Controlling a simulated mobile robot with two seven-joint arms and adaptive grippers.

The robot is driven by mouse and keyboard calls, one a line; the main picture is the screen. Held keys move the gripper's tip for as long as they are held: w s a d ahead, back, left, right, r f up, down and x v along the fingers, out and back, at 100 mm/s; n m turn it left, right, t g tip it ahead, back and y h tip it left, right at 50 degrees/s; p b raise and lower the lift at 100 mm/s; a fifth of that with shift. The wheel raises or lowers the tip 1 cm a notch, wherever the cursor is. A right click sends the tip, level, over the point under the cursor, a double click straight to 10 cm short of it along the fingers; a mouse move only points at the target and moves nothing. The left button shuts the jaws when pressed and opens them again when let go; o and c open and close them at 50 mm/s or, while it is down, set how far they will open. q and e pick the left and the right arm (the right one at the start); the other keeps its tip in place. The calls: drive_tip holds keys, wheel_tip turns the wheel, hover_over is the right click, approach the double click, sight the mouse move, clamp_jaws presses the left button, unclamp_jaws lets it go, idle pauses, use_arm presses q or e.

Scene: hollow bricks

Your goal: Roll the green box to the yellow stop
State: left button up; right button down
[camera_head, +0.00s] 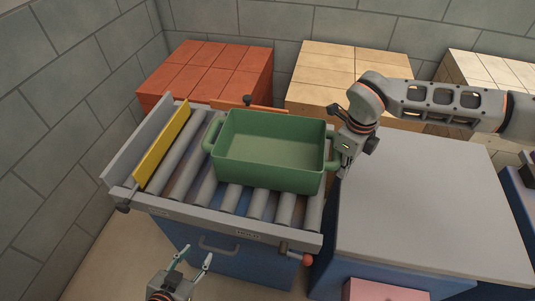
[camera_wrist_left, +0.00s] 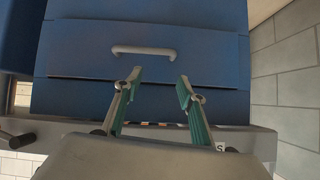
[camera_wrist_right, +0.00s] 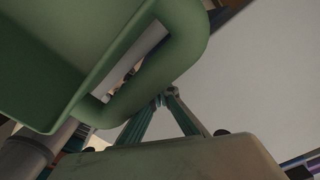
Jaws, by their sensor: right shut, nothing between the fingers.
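The green box (camera_head: 270,183), open-topped and empty, sits on the grey rollers of the conveyor, toward its right half. The yellow stop (camera_head: 163,145) is an upright bar across the conveyor's left end, with bare rollers between it and the box. My right gripper (camera_head: 344,170) is shut and empty beside the box's right handle (camera_wrist_right: 178,72); I cannot tell whether it touches. The closed fingertips show in the right wrist view (camera_wrist_right: 168,96). My left gripper (camera_head: 196,258) is open and empty, low in front of the conveyor; the left wrist view shows its spread fingers (camera_wrist_left: 160,82).
A blue cabinet with a drawer handle (camera_wrist_left: 143,50) stands under the conveyor. A red-knobbed lever (camera_head: 307,259) sticks out at the front right. A grey-topped table (camera_head: 430,200) adjoins on the right, its top clear. Red blocks (camera_head: 205,68) and tan blocks (camera_head: 325,62) stand behind.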

sight(295, 166)
drive_tip(key=shift+w+a+b, duration=0.2)
drive_tip(key=shift+w+a, duration=0.15)
drive_tip(key=shift+a, duration=0.9)
drive_tip(key=shift+w+a+b, duration=0.2)
drive_tip(key=shift+w+a, duration=0.1)
drive_tip(key=shift+a, duration=0.9)
drive_tip(key=shift+w+a+b, duration=0.2)
drive_tip(key=shift+w+a, duration=0.15)
drive_tip(key=shift+a, duration=0.9)
drive_tip(key=shift+w+a+b, duration=0.3)
drive_tip(key=shift+w+a, duration=0.05)
drive_tip(key=shift+a, duration=0.85)
drive_tip(key=shift+w+a+b, duration=0.25)
drive_tip(key=shift+w+a, duration=0.05)
drive_tip(key=shift+a, duration=0.85)
drive_tip(key=shift+w+a+b, duration=0.3)
drive_tip(key=shift+w+a, duration=0.05)
drive_tip(key=shift+a, duration=0.85)
drive_tip(key=shift+d, duration=0.1)
drive_tip(key=shift+s+d+p, duration=0.2)
drive_tip(key=shift+d+p, duration=0.3)
drive_tip(key=shift+d, duration=0.2)
drive_tip(key=shift+r+p, duration=1.5)
drive_tip(key=shift+r, duration=0.9)
wheel_tip(295, 166, up, 3)
drive_tip(key=shift+r+p, duration=0.1)
drive_tip(key=shift+p, duration=0.85)
drive_tip(key=shift+s, duration=0.1)
